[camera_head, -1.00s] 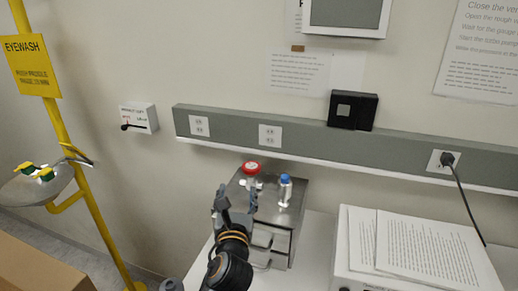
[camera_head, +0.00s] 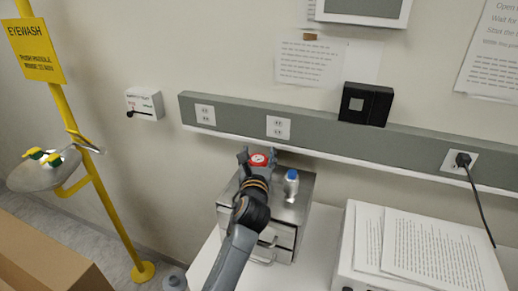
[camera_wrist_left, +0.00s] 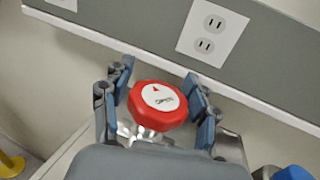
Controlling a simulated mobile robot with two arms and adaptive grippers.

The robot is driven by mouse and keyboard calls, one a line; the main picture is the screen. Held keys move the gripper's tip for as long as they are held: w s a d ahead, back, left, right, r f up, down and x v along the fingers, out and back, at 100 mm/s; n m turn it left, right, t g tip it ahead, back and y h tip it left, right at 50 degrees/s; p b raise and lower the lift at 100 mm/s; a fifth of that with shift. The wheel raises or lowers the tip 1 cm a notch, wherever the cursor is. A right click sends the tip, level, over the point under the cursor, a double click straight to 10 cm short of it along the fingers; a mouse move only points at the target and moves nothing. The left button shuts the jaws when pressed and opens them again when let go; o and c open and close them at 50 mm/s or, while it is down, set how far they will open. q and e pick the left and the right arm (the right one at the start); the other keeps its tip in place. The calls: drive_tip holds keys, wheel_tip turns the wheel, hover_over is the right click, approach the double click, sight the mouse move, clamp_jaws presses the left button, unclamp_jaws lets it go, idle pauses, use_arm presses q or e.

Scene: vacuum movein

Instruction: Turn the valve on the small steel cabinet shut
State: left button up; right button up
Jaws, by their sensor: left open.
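The small steel cabinet (camera_head: 286,211) stands on the white bench against the wall. The valve has a round red knob (camera_head: 261,160) with a white label and sits on the cabinet's top. In the left wrist view the red knob (camera_wrist_left: 158,104) lies between my two fingers, with an arrow and lettering on its label. My left gripper (camera_head: 258,157) is open around the knob, one finger on each side; the left wrist view also shows the gripper (camera_wrist_left: 160,97) with gaps beside the knob. My arm hides part of the cabinet's front. My right gripper is not in view.
A blue-capped bottle (camera_head: 291,184) stands on the cabinet just right of the valve. A grey rail with outlets (camera_head: 278,127) runs along the wall behind. Papers (camera_head: 411,245) lie on a white box at the right. A yellow eyewash stand (camera_head: 100,190) is at the left.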

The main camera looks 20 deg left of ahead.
use_arm(q)
drive_tip(key=shift+w+a, duration=0.1)
drive_tip(key=shift+w, duration=0.55)
drive_tip(key=shift+w+a, duration=0.1)
drive_tip(key=shift+c, duration=1)
drive_tip(key=c, duration=0.7)
drive_tip(key=shift+w+f, duration=0.1)
drive_tip(key=shift+f, duration=0.05)
drive_tip(key=shift+c, duration=1.1)
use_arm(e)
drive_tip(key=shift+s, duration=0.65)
use_arm(q)
drive_tip(key=shift+f, duration=0.1)
drive_tip(key=shift+c, duration=0.3)
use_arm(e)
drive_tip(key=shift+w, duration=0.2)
